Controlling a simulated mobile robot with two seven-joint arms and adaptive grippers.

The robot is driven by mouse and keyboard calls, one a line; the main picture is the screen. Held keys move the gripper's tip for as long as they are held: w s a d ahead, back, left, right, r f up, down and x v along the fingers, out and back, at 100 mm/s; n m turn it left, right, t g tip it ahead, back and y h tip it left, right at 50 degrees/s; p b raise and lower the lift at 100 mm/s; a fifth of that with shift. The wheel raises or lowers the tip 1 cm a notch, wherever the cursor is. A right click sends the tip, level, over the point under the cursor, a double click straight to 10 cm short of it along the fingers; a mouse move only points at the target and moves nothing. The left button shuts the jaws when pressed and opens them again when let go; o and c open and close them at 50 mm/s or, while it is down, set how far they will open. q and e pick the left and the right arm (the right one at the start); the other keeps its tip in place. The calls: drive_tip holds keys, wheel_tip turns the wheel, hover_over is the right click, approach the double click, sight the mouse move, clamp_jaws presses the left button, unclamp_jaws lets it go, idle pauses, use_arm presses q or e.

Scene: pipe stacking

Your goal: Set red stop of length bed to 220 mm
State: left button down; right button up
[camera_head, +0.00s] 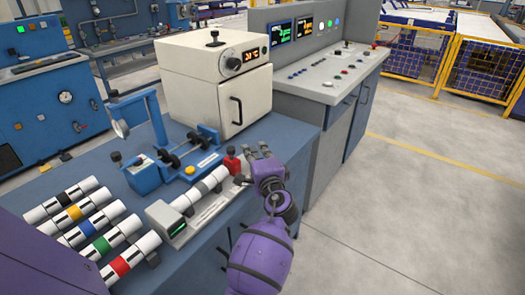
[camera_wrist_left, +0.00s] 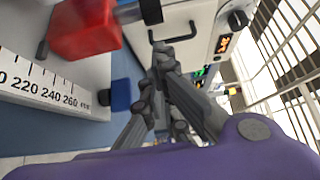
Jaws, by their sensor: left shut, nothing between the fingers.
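The red stop (camera_head: 232,163) sits at the far right end of the length bed (camera_head: 158,212). In the left wrist view the red stop (camera_wrist_left: 84,28) is a red block above the white scale (camera_wrist_left: 45,92), near its high end, where 220, 240 and 260 can be read. Its exact reading cannot be told. A white and grey pipe (camera_head: 203,188) lies along the bed. My left gripper (camera_head: 259,151) is just right of the red stop, shut and empty, and its fingers (camera_wrist_left: 165,55) also show in the left wrist view. My right gripper is not in view.
Several white pipes with coloured bands (camera_head: 75,212) lie on the blue bench at left. A blue fixture (camera_head: 145,175) stands behind the bed. A cream oven (camera_head: 205,80) stands at the back. Past the bench's right edge is open floor (camera_head: 400,200).

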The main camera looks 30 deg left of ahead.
use_arm(q)
drive_tip(key=shift+s+a+r, duration=0.1)
drive_tip(key=shift+s+a, duration=0.05)
drive_tip(key=shift+s, duration=0.3)
drive_tip(key=shift+s+a+r, duration=0.1)
drive_tip(key=shift+s+a, duration=0.05)
drive_tip(key=shift+s, duration=0.25)
drive_tip(key=shift+s, duration=0.1)
drive_tip(key=shift+s+a, duration=0.15)
drive_tip(key=shift+s, duration=0.25)
drive_tip(key=shift+w, duration=0.2)
